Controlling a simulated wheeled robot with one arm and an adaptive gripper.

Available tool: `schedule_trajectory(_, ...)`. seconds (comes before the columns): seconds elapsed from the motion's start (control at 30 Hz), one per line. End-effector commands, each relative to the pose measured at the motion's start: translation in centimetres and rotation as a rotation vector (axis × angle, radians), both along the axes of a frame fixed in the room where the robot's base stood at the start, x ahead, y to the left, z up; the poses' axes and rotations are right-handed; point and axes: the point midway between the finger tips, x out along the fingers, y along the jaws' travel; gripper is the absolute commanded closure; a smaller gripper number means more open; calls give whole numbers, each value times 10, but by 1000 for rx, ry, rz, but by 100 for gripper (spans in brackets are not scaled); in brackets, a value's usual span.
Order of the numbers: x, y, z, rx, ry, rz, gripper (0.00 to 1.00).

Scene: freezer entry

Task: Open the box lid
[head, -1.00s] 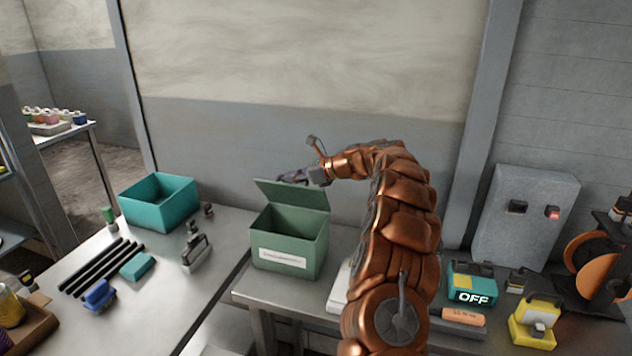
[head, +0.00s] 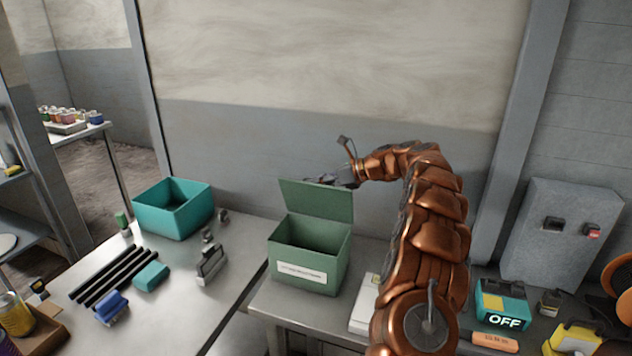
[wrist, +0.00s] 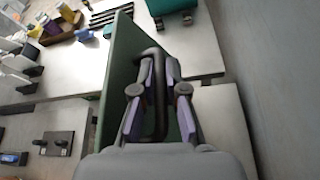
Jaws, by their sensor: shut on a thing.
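The green box (head: 308,268) stands on the metal table with a white label on its front. Its lid (head: 317,201) is raised, standing nearly upright at the back, and the inside shows dark. My gripper (head: 335,181) is behind the lid near its top edge, partly hidden by it. In the wrist view my gripper (wrist: 159,85) is shut on a dark bar handle (wrist: 160,125) fixed to the green lid panel (wrist: 119,75).
A teal open bin (head: 172,208) stands on the left table, with black rods (head: 108,277), a teal block (head: 151,277) and a blue brush (head: 112,307) near it. A teal device marked OFF (head: 502,304) is at the right. A wall stands close behind the box.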

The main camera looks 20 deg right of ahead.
Motion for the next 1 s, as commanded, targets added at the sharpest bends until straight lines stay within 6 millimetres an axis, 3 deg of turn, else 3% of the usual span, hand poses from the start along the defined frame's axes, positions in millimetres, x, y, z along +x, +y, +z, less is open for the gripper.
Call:
schedule_trajectory(0.2, 0, -1, 0, 1, -1, 0, 100)
schedule_trajectory(0.23, 0, -1, 0, 1, 0, -2, 87)
schedule_trajectory(0.33, 0, -2, 0, 1, -1, -3, 77)
schedule_trajectory(0.77, -2, -5, 2, 1, -2, -2, 77)
schedule_trajectory(1.0, -16, -23, 13, 0, -3, -5, 77)
